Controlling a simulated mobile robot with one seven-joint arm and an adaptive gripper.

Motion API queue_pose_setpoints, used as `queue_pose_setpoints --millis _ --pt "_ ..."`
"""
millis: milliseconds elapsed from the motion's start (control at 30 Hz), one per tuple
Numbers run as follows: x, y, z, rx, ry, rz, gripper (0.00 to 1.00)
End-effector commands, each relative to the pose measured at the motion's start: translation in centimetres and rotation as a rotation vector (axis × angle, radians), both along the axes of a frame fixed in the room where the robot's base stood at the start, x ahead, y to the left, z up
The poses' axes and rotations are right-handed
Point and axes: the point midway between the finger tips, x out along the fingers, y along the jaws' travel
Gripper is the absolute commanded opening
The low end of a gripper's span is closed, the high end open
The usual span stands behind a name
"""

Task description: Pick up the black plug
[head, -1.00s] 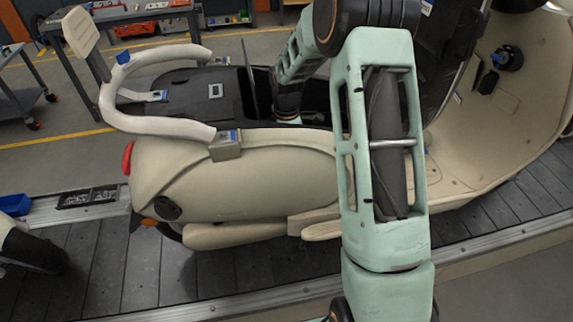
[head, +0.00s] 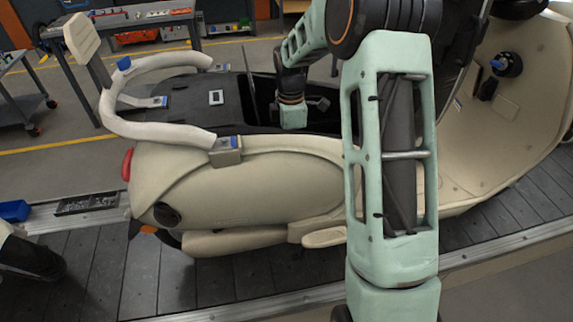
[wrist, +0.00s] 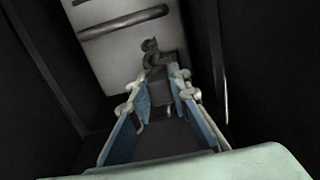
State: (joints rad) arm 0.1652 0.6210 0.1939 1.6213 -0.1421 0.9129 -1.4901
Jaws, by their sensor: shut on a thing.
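In the wrist view my gripper (wrist: 163,98) points down into a dark cavity, its two blue-sided fingers closed in around a dark piece. This looks like the black plug (wrist: 153,55); its small dark head shows just beyond the fingertips, against a pale surface. The dim light hides its exact outline and whether it is still seated. In the head view my arm reaches over the cream scooter (head: 250,190) and its end goes down into the black open compartment (head: 185,115). The fingers and plug are hidden there.
Dark walls (wrist: 45,60) stand close on both sides of my gripper. A white curved grab rail (head: 170,128) rises at the scooter's rear. The scooter stands on a slat conveyor (head: 130,275). A workbench (head: 125,22) is behind.

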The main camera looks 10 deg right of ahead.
Motion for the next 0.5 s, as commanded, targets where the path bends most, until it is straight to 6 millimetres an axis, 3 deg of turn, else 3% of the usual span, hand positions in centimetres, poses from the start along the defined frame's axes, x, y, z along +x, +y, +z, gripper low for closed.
queue_pose_setpoints --millis 167,500 --pt "2.5 -2.3 3.8 0.0 -0.006 -0.003 0.0" --pt "6.4 -6.3 6.3 0.0 -0.001 -0.001 0.0"
